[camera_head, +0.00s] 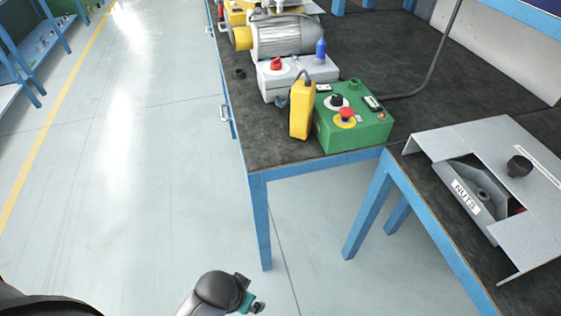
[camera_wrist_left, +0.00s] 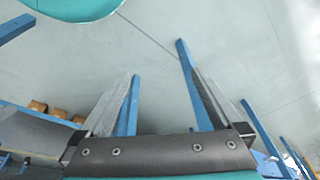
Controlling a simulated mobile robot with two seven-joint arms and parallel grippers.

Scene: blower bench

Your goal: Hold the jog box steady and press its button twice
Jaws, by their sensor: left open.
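A yellow hand-held box (camera_head: 302,108), which I take for the jog box, stands or hangs upright at the bench's front edge, against the left side of a green control box (camera_head: 353,123). A dark cable leaves its top. I cannot make out its button. Part of one of my arms shows at the bottom of the head view, well short of the bench, with no fingers clear. In the left wrist view my left gripper (camera_wrist_left: 160,72) is open, with nothing between its fingers, and floor and blue legs behind. My right gripper is not identifiable.
The green box carries a red mushroom button (camera_head: 347,114) and a black knob. Behind stand a grey box (camera_head: 283,78) with a red knob and a motor blower (camera_head: 287,36). A metal cover with a NUTS bin (camera_head: 470,195) sits right. Floor before the bench is clear.

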